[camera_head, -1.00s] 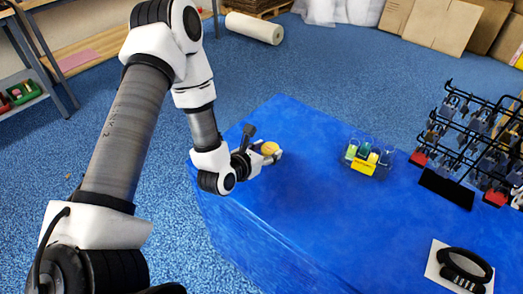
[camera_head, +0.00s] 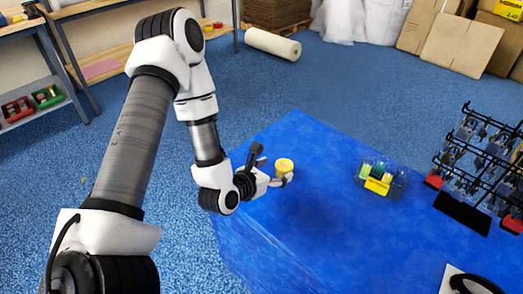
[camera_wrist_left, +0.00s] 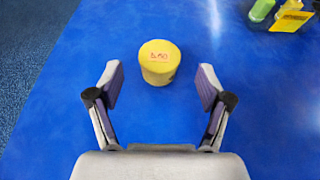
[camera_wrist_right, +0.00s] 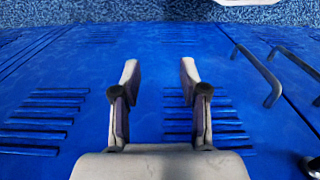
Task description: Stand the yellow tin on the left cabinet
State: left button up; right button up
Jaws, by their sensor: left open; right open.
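The yellow tin (camera_head: 284,165) stands upright on a blue top (camera_head: 320,225), near its far left edge. My left gripper (camera_head: 277,175) is low over the blue top, at the near left side of the tin. In the left wrist view the tin (camera_wrist_left: 159,62) has red marks on its lid and stands just beyond the fingers. These fingers are open, with a gap to the tin on both sides. My right gripper (camera_wrist_right: 157,80) is open and empty in its wrist view, before a blue surface with slots. I cannot tell which furniture is the left cabinet.
A clear holder with coloured bottles and a yellow card (camera_head: 378,186) stands right of the tin. A black rack (camera_head: 480,160) is farther right, with a black coiled item at the bottom right. Blue top around the tin is clear. Dark bars (camera_wrist_right: 270,75) show in the right wrist view.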

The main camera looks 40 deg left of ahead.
pick_arm(q)
jog(key=p+v, duration=0.2)
jog(key=p, duration=0.1)
jog(key=p+v, duration=0.5)
jog(key=v, duration=0.1)
jog(key=shift+w+r+p, duration=0.1)
jog(key=shift+r+p, duration=0.2)
jog(key=shift+p, duration=0.1)
jog(key=shift+s, duration=0.3)
jog(key=shift+s+f, duration=0.1)
jog(key=shift+f, duration=0.1)
